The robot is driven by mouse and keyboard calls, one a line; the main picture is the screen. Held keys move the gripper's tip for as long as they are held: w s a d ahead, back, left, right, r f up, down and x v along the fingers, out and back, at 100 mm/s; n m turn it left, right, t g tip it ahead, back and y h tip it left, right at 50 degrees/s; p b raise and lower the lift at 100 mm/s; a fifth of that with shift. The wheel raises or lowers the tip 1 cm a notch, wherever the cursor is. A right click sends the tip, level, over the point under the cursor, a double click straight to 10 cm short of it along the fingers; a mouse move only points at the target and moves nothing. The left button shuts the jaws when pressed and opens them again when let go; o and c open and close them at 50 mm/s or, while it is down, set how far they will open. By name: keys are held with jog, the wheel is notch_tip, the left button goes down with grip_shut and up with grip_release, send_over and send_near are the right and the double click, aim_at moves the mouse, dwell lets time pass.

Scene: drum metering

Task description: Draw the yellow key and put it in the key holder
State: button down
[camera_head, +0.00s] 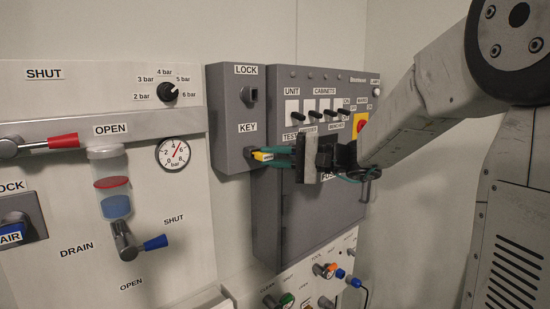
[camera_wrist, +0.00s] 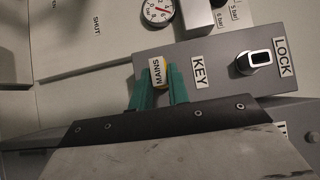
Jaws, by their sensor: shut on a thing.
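In the wrist view the key (camera_wrist: 157,72) sits between the green fingertips. My gripper (camera_head: 275,156) is shut on the key, reaching in from the right; its fingers also show in the wrist view (camera_wrist: 162,88). Whether the key's inner end is still in the box cannot be told. The LOCK fitting (camera_head: 248,96) is above, dark and empty-looking; in the wrist view it (camera_wrist: 254,62) shows a pale rim. No part is labelled key holder.
A larger grey panel (camera_head: 300,215) with several switches and a red knob (camera_head: 361,126) stands right of the lock box, behind my gripper. On the left are a gauge (camera_head: 173,154), a red-handled valve (camera_head: 60,141) and a blue-handled drain valve (camera_head: 154,242). More valves sit below.

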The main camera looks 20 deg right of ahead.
jog(key=shift+w+a, duration=0.2)
jog(key=shift+w, duration=0.4)
jog(key=c, duration=1.3)
grip_release()
jog(key=shift+o, duration=0.2)
jog(key=v, duration=0.7)
jog(key=shift+s+d, duration=0.25)
jog(key=shift+d, duration=0.1)
